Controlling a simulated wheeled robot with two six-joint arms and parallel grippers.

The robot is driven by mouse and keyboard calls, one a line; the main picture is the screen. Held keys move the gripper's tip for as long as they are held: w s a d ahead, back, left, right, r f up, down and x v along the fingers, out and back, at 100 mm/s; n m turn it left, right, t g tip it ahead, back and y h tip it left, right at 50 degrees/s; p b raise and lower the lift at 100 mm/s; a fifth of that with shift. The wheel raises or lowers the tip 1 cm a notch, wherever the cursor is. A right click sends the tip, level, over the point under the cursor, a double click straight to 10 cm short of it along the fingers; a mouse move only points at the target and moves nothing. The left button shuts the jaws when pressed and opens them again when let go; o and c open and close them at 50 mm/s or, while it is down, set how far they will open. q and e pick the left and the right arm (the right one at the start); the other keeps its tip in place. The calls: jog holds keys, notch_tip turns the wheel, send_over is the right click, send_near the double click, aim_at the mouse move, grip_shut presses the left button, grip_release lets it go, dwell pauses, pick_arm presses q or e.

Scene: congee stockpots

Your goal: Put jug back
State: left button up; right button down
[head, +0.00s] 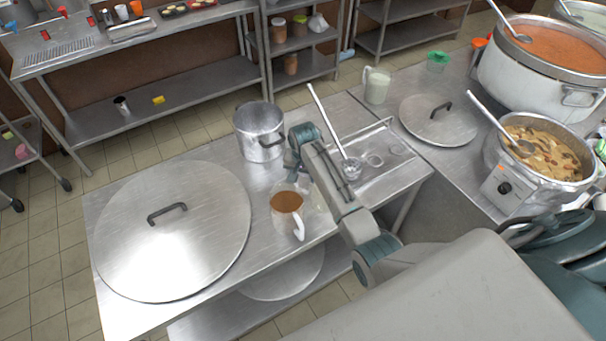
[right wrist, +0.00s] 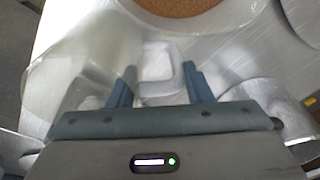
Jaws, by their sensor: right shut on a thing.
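A translucent jug with brown contents (head: 287,203) stands upright over the steel table, between the large lid and the arm. Its pale handle faces the near side. My right gripper (head: 291,166) reaches down just behind it, beside the steel pot (head: 260,132). In the right wrist view, the fingers are shut on a pale handle (right wrist: 158,66), with a translucent body to its left. Round brown contents (right wrist: 182,6) show at the top edge. I cannot tell whether the jug's base touches the table. Another pale jug (head: 377,88) stands on the right counter. My left gripper is not in view.
A large round lid (head: 172,255) covers the table's left part. A shallow tray (head: 385,170) holding a ladle lies right of the arm. A smaller lid (head: 438,128), a pot of orange soup (head: 495,85) and a cooker of brown food (head: 510,190) stand at right.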

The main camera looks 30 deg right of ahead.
jog(key=c, duration=0.7)
grip_release()
jog(key=shift+f, duration=0.1)
jog(key=shift+s+a+r+b, duration=0.2)
jog(key=shift+r+b, duration=0.45)
jog(key=shift+r, duration=1.4)
jog(key=shift+s+r+b, duration=0.3)
jog(key=shift+r+b, duration=0.4)
jog(key=shift+r, duration=1.3)
jog(key=shift+s+a+r+b, duration=0.2)
jog(key=shift+r+b, duration=0.45)
jog(key=shift+r, duration=1.4)
jog(key=shift+d, duration=0.1)
